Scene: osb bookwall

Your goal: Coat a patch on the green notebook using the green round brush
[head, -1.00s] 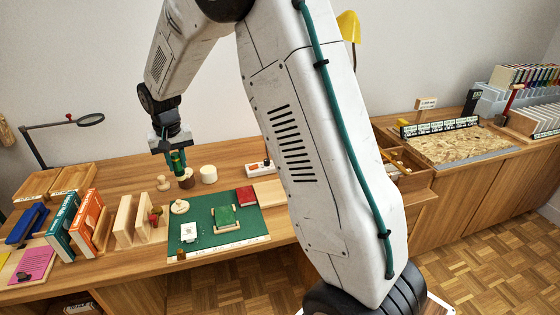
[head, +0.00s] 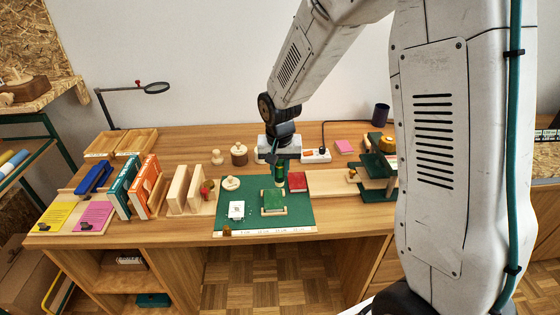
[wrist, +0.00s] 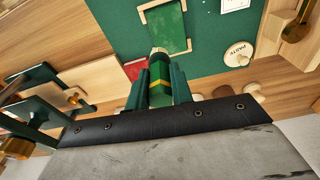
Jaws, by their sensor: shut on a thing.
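The green notebook (head: 273,201) lies flat between pale wooden strips on the green mat (head: 252,215). The wrist view shows the notebook (wrist: 164,30) ahead of my gripper. My gripper (head: 279,168) is shut on the green round brush (head: 279,181), which has a yellow band. In the wrist view the brush (wrist: 160,88) sits between my fingers (wrist: 160,92), its pale tip toward the notebook's near edge. In the head view the brush is at the notebook's back edge; I cannot tell whether it touches.
A red notebook (head: 297,181) lies close on the right of the brush. A white card (head: 236,210) is on the mat's left. Upright wooden boards (head: 185,188) and books stand at left. A lidded wooden pot (head: 239,154) and a power strip (head: 316,155) are behind.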

